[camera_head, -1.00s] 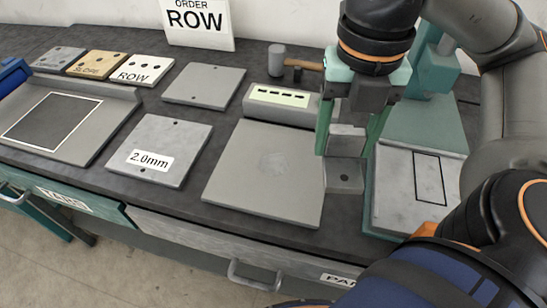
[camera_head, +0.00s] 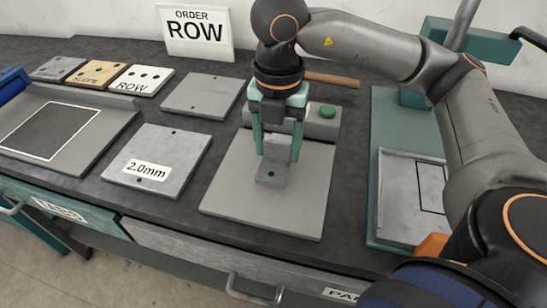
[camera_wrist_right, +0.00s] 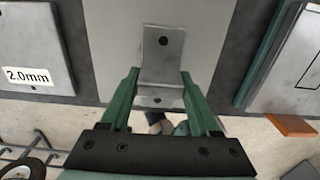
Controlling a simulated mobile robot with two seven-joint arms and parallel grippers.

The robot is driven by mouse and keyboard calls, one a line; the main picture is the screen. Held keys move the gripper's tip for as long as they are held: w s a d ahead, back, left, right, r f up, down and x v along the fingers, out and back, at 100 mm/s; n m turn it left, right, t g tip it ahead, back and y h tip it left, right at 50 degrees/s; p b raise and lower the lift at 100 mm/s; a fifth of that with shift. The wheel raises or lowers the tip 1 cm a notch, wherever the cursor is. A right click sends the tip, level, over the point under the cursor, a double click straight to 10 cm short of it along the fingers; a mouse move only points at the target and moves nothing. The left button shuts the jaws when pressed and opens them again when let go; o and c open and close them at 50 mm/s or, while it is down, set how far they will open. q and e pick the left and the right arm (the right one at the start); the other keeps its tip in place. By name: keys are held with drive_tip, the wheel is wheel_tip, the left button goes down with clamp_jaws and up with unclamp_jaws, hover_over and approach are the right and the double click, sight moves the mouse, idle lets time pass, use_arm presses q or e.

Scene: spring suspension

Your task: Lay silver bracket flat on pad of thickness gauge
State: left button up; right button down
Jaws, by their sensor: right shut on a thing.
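The silver bracket (camera_head: 271,173) is a bent plate with a hole in each visible face. My right gripper (camera_head: 277,157) is shut on it, with one green finger at each side. The bracket is over the middle of the wide grey pad (camera_head: 225,190) of the thickness gauge (camera_head: 322,128). One face slopes up between the fingers, so it is not lying flat. I cannot tell whether its lower edge touches the pad. In the right wrist view the bracket (camera_wrist_right: 162,65) shows between the fingers, with grey pad behind it. My left gripper is not in view.
The gauge's housing with a green button (camera_head: 328,110) stands behind the pad, partly hidden by my gripper. A plate marked 2.0mm (camera_head: 160,150) lies to the left. A teal fixture with a light plate (camera_head: 400,200) stands to the right. An order sign (camera_head: 195,32) stands behind.

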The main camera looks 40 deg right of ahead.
sight(274, 159)
drive_tip(key=shift+w+a+f, duration=0.1)
drive_tip(key=shift+w+f, duration=0.25)
drive_tip(key=shift+f, duration=0.15)
drive_tip(key=shift+w+f, duration=0.15)
drive_tip(key=shift+f, duration=1.5)
drive_tip(key=shift+f+b, duration=0.2)
drive_tip(key=shift+b, duration=0.1)
drive_tip(key=shift+c, duration=0.6)
unclamp_jaws()
drive_tip(key=shift+r, duration=0.15)
wheel_tip(274, 159, up, 12)
drive_tip(key=shift+r+p, duration=0.1)
drive_tip(key=shift+p, duration=1)
